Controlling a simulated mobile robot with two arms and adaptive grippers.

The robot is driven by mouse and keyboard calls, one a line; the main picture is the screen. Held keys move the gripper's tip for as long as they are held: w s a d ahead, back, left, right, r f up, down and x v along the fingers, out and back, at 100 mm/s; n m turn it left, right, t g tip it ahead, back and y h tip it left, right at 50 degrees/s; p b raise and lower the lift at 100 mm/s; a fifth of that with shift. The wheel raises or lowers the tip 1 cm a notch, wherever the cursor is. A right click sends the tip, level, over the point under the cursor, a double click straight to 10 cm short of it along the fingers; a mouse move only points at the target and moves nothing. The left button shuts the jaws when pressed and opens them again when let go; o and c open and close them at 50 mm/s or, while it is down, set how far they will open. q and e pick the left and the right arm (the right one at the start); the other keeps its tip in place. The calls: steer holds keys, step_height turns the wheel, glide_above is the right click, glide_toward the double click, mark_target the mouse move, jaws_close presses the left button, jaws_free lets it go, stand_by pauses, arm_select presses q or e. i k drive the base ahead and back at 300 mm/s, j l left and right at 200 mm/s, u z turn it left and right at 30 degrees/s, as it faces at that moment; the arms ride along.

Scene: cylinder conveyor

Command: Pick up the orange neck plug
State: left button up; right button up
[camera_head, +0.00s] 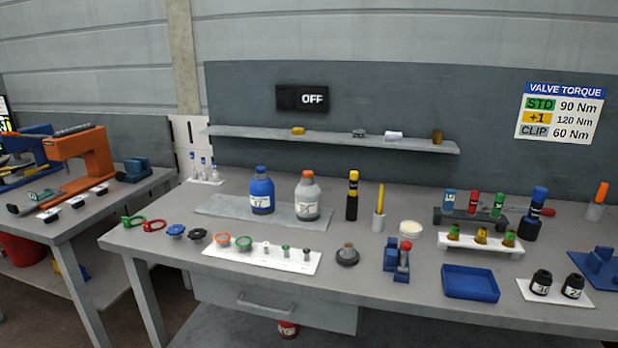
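I cannot tell for certain which item is the orange neck plug. A small yellow-orange piece (298,131) lies on the wall shelf, toward its left. An orange ring (223,240) lies at the left of a white strip on the bench. A grey bottle (308,198) with an orange top (308,177) stands upright on a grey plate, beside a blue bottle (262,192). Neither of my grippers is in view.
The shelf (330,141) also holds a white piece (393,136) and a brown piece (437,137). A blue tray (470,283), a blue fixture (397,258) and a white rack (485,245) stand at the bench's right.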

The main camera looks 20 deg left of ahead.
mark_target(307, 174)
steer(key=i, duration=0.15)
steer(key=i+u, duration=0.4)
steer(key=i+l+u, duration=0.15)
steer(key=i+u, duration=0.25)
steer(key=i+l, duration=0.05)
steer(key=i, duration=0.1)
